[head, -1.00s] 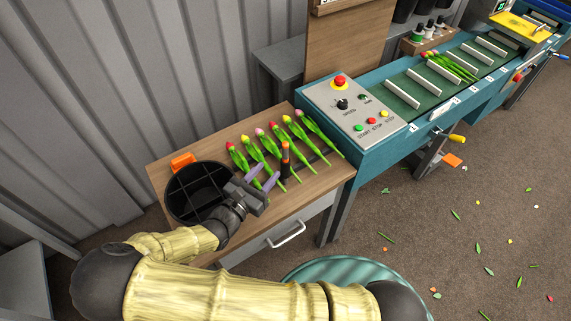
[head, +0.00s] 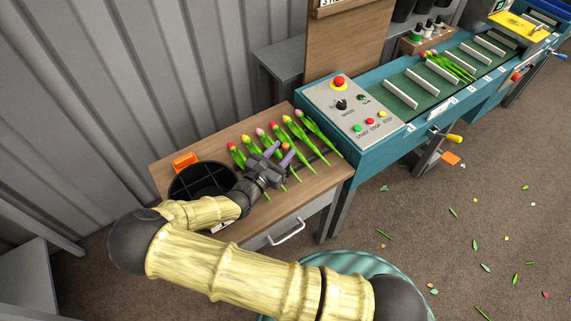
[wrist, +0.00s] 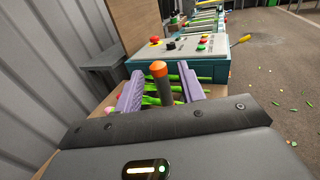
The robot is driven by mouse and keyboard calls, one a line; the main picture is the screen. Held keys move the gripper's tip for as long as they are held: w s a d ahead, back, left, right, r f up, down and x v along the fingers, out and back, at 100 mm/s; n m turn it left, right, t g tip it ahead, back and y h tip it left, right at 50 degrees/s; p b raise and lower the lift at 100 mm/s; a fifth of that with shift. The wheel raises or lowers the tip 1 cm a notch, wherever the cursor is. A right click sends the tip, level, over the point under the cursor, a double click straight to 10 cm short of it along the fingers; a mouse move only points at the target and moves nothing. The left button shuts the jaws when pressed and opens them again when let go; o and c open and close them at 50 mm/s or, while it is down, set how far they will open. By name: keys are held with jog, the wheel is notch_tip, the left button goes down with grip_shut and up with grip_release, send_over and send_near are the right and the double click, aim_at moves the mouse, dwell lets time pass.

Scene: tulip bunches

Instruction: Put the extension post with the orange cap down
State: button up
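The dark extension post with the orange cap (head: 285,146) stands upright at the tulip row on the wooden table. In the head view my gripper hides most of it. In the wrist view the post (wrist: 165,92) rises between the two purple fingers, with a visible gap on each side. My gripper (head: 279,154) is open around the post; it also shows in the wrist view (wrist: 162,90). The post's foot is hidden in both views.
Several tulips (head: 310,135) lie side by side around the post. A black round divided bucket (head: 200,178) and an orange block (head: 185,160) are on the table's left. A teal conveyor with a control panel (head: 350,110) adjoins the right. Bare wood (head: 312,185) shows in front.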

jog(key=shift+x, duration=1.2)
grip_shut()
